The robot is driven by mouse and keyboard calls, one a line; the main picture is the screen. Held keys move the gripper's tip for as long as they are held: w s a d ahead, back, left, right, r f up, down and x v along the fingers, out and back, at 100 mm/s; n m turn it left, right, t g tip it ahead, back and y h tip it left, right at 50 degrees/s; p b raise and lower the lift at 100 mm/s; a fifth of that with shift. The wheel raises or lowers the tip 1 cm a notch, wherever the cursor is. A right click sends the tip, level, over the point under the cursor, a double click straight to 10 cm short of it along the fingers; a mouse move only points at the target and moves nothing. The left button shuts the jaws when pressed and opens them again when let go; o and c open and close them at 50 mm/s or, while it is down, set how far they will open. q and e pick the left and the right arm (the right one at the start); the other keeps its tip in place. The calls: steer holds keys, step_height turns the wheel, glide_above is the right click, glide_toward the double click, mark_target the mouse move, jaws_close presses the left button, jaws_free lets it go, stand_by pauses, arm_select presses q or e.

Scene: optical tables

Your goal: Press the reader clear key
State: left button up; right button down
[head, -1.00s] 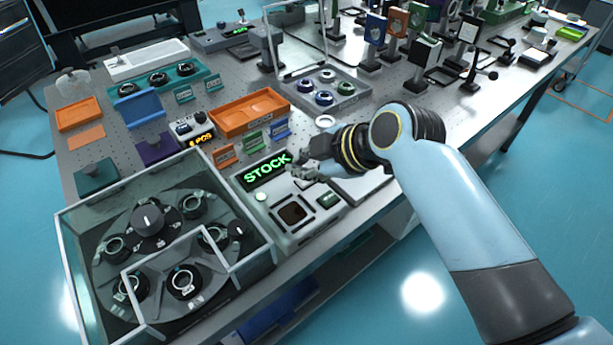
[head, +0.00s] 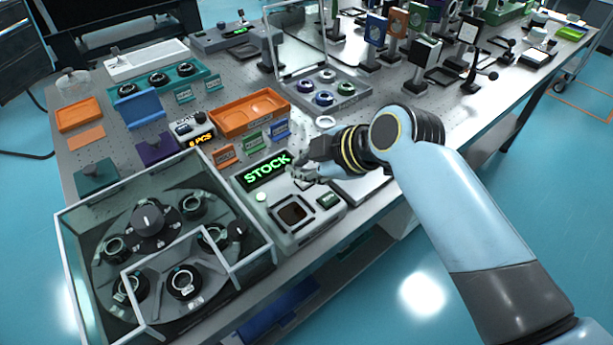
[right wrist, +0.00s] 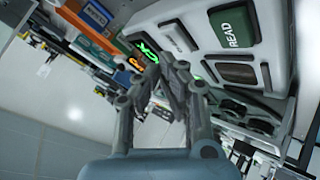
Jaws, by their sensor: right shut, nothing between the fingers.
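The reader (head: 318,224) is a pale box at the table's front edge with a dark square window (head: 293,213) and a lit green STOCK display (head: 267,170). Its green READ key (head: 328,200) also shows in the right wrist view (right wrist: 233,27). Beside that key in the wrist view is a pale key (right wrist: 178,37) whose lettering I cannot read clearly. My right gripper (head: 297,178) is shut and empty, over the reader's back part near the display. In the wrist view its fingertips (right wrist: 166,72) are close to the pale key; contact cannot be told. My left gripper is out of view.
A clear-walled case with a carousel (head: 150,220) stands left of the reader. Small coloured label stands (head: 253,141) and an orange tray (head: 250,112) are behind it. A white ring (head: 325,121) lies behind my right wrist. Optics posts crowd the back right.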

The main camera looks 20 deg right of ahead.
mark_target(305, 182)
steer(key=shift+f, duration=0.35)
steer(key=shift+f, duration=0.4)
stand_by(0.5)
stand_by(0.3)
steer(key=shift+r+p, duration=0.7)
steer(key=shift+r, duration=0.15)
step_height(305, 182, up, 5)
steer(key=p, duration=0.5)
steer(key=shift+r, duration=0.1)
steer(key=shift+s+d, duration=0.1)
stand_by(0.4)
